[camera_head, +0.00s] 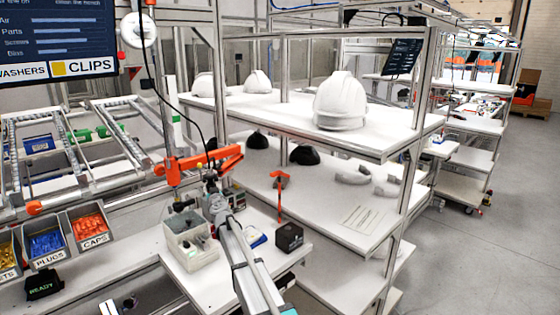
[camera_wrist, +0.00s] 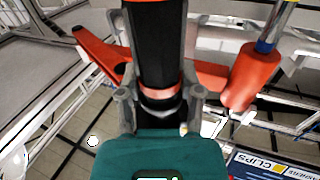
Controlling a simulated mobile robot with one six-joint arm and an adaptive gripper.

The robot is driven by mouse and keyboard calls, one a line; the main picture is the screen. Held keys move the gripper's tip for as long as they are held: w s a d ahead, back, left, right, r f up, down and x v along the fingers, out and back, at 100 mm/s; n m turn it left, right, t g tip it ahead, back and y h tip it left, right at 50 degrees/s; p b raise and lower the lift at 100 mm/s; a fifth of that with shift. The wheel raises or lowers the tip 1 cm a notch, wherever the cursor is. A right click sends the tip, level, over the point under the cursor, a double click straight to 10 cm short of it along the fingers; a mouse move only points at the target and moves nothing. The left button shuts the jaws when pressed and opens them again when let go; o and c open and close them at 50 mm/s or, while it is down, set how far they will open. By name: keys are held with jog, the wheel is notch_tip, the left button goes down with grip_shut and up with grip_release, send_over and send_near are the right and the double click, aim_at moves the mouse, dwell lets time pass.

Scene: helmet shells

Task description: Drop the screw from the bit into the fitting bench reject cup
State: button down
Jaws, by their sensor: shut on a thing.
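My gripper (camera_head: 212,192) is over the fitting bench (camera_head: 225,280). In the wrist view my gripper (camera_wrist: 160,98) has its two grey fingers either side of a black driver body (camera_wrist: 157,45) with a reddish collar, and is shut on it. An orange-red part (camera_head: 182,168) shows by the gripper in the head view. The bit and any screw on it cannot be made out in either view. I cannot pick out the reject cup for sure.
A black block (camera_head: 288,236) and an orange tool stand (camera_head: 280,182) are right of my arm. Shelves with white helmet shells (camera_head: 341,98) rise behind. Bins of blue plugs (camera_head: 47,243) and orange caps (camera_head: 90,228) are at left. A dark cable hangs near the gripper.

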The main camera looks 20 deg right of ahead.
aim_at(211, 180)
jog(key=shift+f+b, duration=0.7)
jog(key=shift+f, duration=0.05)
dwell(1.7)
jog(key=shift+r, duration=0.15)
jog(key=shift+r+p, duration=2.9)
jog(key=shift+p, duration=0.1)
